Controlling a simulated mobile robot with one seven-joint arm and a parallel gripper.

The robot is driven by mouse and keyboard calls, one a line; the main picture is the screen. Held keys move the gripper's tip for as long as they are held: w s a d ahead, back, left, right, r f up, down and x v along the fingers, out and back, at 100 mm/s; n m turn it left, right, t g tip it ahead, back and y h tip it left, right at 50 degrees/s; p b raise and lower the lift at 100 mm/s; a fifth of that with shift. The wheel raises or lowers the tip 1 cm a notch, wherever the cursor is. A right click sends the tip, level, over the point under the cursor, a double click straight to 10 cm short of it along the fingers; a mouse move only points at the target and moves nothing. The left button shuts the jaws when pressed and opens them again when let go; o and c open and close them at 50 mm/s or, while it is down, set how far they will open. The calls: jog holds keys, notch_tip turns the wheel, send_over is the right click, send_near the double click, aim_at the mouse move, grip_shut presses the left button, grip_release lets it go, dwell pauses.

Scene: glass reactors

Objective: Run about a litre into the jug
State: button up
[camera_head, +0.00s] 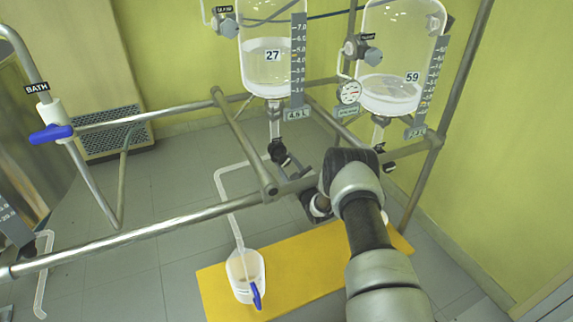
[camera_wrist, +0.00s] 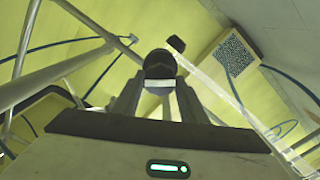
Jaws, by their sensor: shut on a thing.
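The jug (camera_head: 243,270), whitish with a blue handle, stands upright on a yellow mat (camera_head: 325,272). A pale drain tube (camera_head: 226,200) runs from the outlet valve (camera_head: 279,152) under glass vessel 27 (camera_head: 268,68) down into the jug's mouth. I cannot read the jug's level. Vessel 27 holds pale liquid, with a graduated scale beside it. My gripper is mostly hidden behind my wrist in the head view, near that outlet. In the wrist view my gripper (camera_wrist: 158,105) is shut on a dark round-ended handle (camera_wrist: 160,66); its link to the outlet valve is not clear.
Glass vessel 59 (camera_head: 392,60) hangs at the right with a little pale liquid and a gauge (camera_head: 348,92). Metal frame rails (camera_head: 150,233) cross in front of the vessels. A blue-handled tap (camera_head: 52,132) marked BATH is at the left. Grey floor lies open left of the mat.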

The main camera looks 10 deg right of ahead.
jog(key=n, duration=0.3)
jog(key=shift+f+n, duration=0.1)
jog(key=shift+n, duration=0.3)
jog(key=n, duration=0.3)
jog(key=shift+n, duration=0.3)
jog(key=n, duration=0.4)
jog(key=shift+f, duration=0.1)
jog(key=shift+n, duration=1.6)
jog(key=shift+d, duration=0.1)
jog(key=o, duration=1.1)
jog(key=shift+c, duration=0.2)
